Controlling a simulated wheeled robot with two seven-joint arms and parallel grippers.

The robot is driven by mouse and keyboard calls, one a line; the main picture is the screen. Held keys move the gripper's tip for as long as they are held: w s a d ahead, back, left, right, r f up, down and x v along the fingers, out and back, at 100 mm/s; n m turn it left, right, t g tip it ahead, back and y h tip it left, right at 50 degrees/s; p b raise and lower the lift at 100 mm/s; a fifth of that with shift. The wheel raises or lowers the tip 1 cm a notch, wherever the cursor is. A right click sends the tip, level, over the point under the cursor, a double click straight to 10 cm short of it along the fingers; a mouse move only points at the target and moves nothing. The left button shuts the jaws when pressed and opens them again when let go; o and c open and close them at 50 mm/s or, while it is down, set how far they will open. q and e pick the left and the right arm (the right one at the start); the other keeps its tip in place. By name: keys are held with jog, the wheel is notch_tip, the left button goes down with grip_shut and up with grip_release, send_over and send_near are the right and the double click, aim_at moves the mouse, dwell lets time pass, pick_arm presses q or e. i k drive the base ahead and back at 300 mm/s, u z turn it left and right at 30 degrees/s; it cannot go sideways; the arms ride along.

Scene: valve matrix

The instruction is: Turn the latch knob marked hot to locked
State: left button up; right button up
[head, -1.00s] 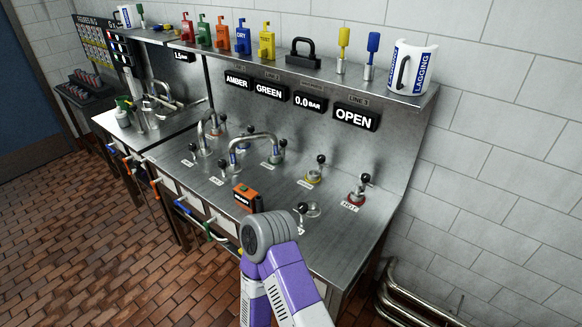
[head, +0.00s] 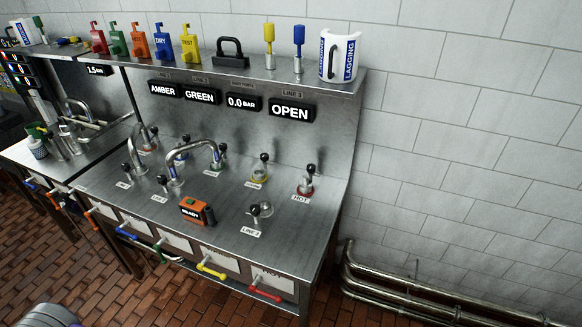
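The latch knob marked HOT (head: 306,184) stands near the right end of the steel counter. It has a black ball on a short stem and a red ring at its base. Its HOT label (head: 300,198) lies in front of it. The ball sits above the base; I cannot tell the latch position exactly. A display under the shelf reads OPEN (head: 291,112), with a LINE 3 tag above it. Neither gripper is in view. Only a grey rounded piece of my arm shows at the bottom left corner, far from the knob.
Similar knobs stand nearby, one with a yellow ring (head: 259,171) and one by a LINE 3 label (head: 260,212). An orange box (head: 197,211) sits on the counter (head: 290,238). Coloured handles line its front, including a red handle (head: 265,293). Pipes (head: 400,285) run along the right wall.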

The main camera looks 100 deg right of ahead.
aim_at(310, 169)
jog(key=i, duration=0.75)
jog(key=z, duration=2.55)
